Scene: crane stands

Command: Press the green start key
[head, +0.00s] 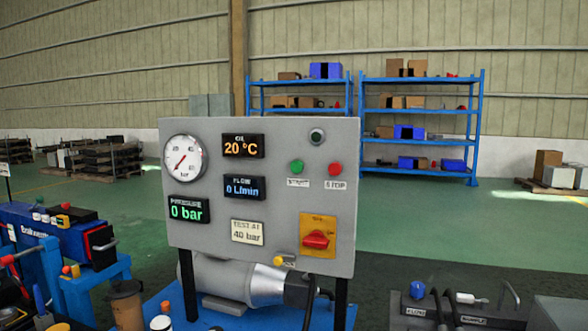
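The green start key (297,167) is a round button on the right half of a grey control panel (210,236), above a label reading START. A red button (335,169) sits just right of it above a STOP label. The panel also carries a dial gauge (184,158), with its needle toward the lower left. Displays read 20 °C, 0 L/min and 0 bar. A dark round lamp (317,136) is above the two buttons and looks unlit. A red rotary switch (316,239) on an orange plate is below them. Neither gripper is in view.
The panel stands on black posts above a blue base with a grey motor (222,279). Blue equipment (45,234) stands at the left, and a dark bench with labelled parts (440,307) at the lower right. Blue shelves (420,110) are far behind. The space before the panel face looks clear.

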